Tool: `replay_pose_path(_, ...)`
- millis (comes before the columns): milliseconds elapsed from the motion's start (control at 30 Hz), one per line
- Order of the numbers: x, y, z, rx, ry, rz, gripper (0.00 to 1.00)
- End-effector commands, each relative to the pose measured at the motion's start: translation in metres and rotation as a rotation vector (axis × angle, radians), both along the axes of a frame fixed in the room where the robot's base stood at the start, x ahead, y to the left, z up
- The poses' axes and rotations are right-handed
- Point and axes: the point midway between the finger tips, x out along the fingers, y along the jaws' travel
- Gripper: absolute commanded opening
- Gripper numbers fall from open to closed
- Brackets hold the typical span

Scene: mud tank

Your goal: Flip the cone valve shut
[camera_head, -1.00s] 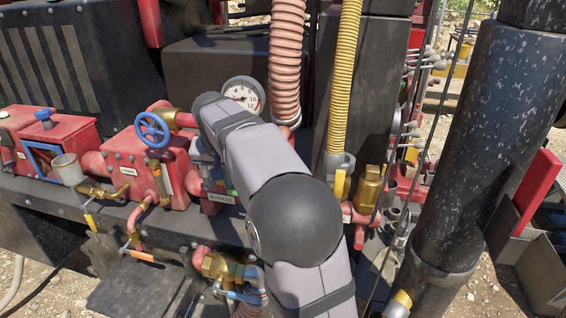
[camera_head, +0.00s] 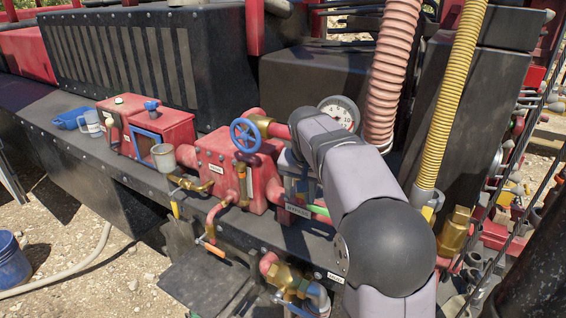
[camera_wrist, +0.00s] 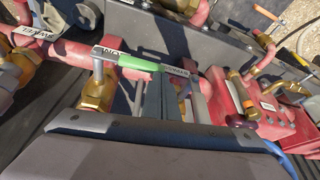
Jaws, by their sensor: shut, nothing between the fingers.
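A green lever (camera_wrist: 138,62) lies across brass and red pipework in the wrist view. A pale label (camera_wrist: 110,52) at its left end is partly legible and may name the cone valve. A second label (camera_wrist: 174,71), apparently "BYPASS", sits at its right end. The green lever also shows in the head view (camera_head: 319,210), partly behind my arm. My gripper (camera_wrist: 159,80) is shut and empty, its dark fingertips close to the right part of the lever. I cannot tell whether they touch it.
A red box (camera_head: 222,165) with a blue handwheel (camera_head: 245,136) stands left of my arm. A pressure gauge (camera_head: 340,112), a ribbed pink hose (camera_head: 392,75) and a yellow hose (camera_head: 452,100) rise behind it. A "SWIVEL" label (camera_wrist: 35,32) marks pipework at the wrist view's left.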

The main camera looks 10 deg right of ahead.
Motion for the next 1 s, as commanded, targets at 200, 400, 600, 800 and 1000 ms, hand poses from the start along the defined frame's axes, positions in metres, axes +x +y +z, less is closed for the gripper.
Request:
replay_pose_path(200, 0.004, 0.006, 0.037, -0.006, -0.025, 0.006, 0.0)
replay_pose_path(400, 0.016, 0.036, 0.052, -0.007, -0.029, 0.007, 0.0)
replay_pose_path(600, 0.024, 0.059, 0.068, -0.008, -0.031, 0.005, 0.0)
replay_pose_path(800, 0.03, 0.074, 0.078, -0.008, -0.031, 0.004, 0.0)
replay_pose_path(1000, 0.032, 0.082, 0.082, -0.008, -0.031, 0.004, 0.0)
